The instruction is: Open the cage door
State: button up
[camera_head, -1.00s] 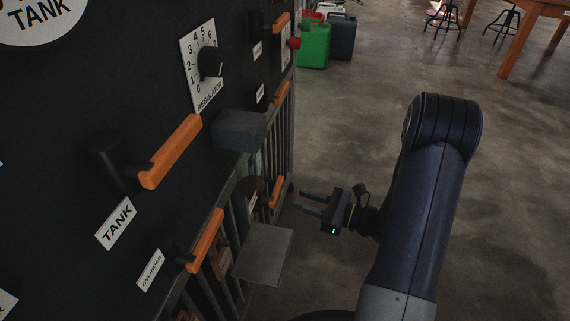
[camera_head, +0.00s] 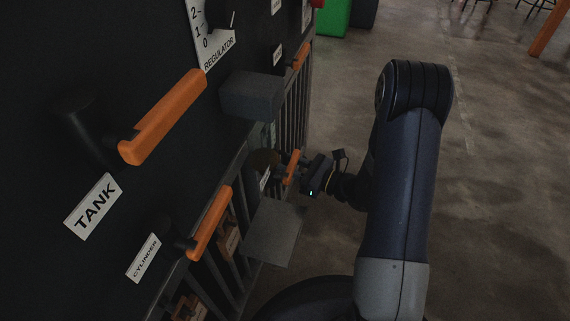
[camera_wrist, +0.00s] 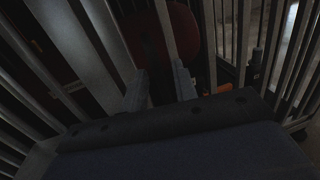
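The cage (camera_head: 297,110) is a row of grey upright bars below and behind the black panel. A small orange handle (camera_head: 292,166) sits upright on the cage front. My gripper (camera_head: 288,170) is at this handle, its fingers overlapping it in the head view. I cannot tell there whether they touch it.
Other orange handles stick out: one over the TANK label (camera_head: 95,206), one over the CYLINDER label (camera_head: 143,258). A grey box (camera_head: 251,95) and a flat grey plate (camera_head: 273,232) jut out near my gripper. Open floor (camera_head: 500,200) lies to the right.

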jog(key=shift+x, duration=0.75)
grip_shut()
